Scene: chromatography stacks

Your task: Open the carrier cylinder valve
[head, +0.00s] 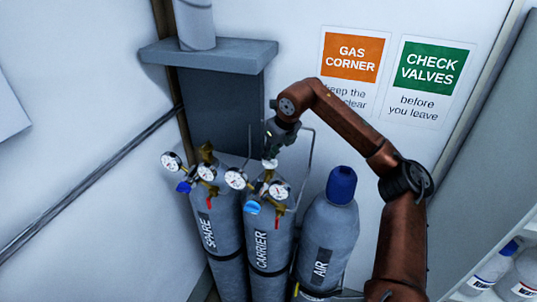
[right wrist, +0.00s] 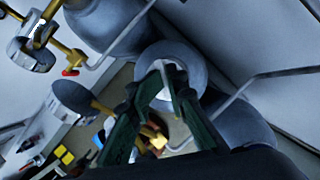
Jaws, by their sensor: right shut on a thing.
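The carrier cylinder (head: 268,258) is the grey middle cylinder, labelled CARRIER, and stands upright. Its regulator has two white round gauges, a blue knob (head: 253,207) and a small red-tipped brass part. My right gripper (head: 270,152) is above the carrier cylinder's top, pointing down, and is shut on the carrier cylinder valve, which the fingers mostly hide. In the right wrist view its green fingers (right wrist: 168,80) close on a pale part over a grey round cylinder top. Brass fittings (right wrist: 152,138) show between and below the fingers. My left gripper is in neither view.
The spare cylinder (head: 224,262) with its own gauges stands close on the left. The air cylinder (head: 335,232) with a blue cap stands on the right. A grey shelf (head: 210,55) juts out behind. White bottles (head: 490,272) stand on shelving at lower right.

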